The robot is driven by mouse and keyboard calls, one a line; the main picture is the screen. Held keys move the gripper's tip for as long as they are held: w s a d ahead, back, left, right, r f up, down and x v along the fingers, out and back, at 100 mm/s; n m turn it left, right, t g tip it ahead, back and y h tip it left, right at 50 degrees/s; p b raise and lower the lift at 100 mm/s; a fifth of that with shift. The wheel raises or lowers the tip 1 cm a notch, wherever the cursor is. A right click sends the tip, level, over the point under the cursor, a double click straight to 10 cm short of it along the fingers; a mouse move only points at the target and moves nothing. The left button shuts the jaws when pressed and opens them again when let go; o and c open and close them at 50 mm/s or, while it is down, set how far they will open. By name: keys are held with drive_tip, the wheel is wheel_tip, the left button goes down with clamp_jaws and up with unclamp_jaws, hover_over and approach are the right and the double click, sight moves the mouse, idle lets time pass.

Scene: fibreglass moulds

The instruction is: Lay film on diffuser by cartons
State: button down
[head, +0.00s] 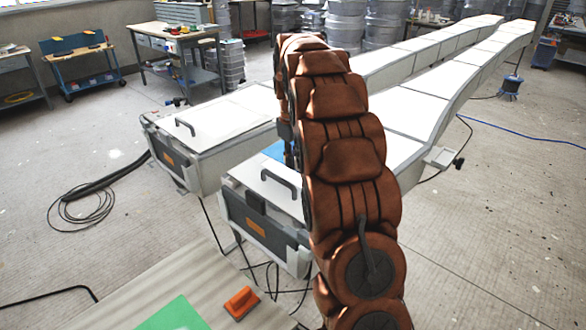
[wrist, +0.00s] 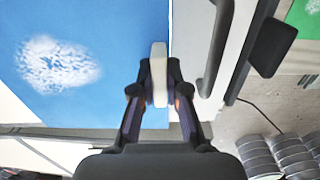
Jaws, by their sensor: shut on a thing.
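A blue sheet (wrist: 110,90), which looks like the film, has a white speckled patch and lies below my gripper in the wrist view. A small blue part of it (head: 275,150) shows beside my arm in the head view. My gripper (wrist: 158,92) is shut on a pale tab (wrist: 159,65) at the sheet's right edge. My arm hides the gripper in the head view. Two long white moulds (head: 225,125) run to the back. I cannot tell which part is the diffuser, and I see no clear cartons.
Black handles (head: 278,182) stick up from the near mould ends. A table at the front left holds a green sheet (head: 176,315) and an orange block (head: 241,303). Cables (head: 90,205) lie on the floor. A workbench (head: 175,38) and grey drums (head: 385,25) stand behind.

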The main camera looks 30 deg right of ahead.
sight(293, 180)
drive_tip(key=shift+f+p, duration=0.5)
drive_tip(key=shift+f, duration=1.6)
drive_tip(key=c, duration=1.2)
unclamp_jaws()
drive_tip(key=shift+f, duration=0.1)
wheel_tip(293, 180, up, 11)
drive_tip(key=shift+f+b, duration=0.2)
drive_tip(key=shift+b, duration=0.95)
drive_tip(key=shift+a+r, duration=0.1)
drive_tip(key=shift+r, duration=0.75)
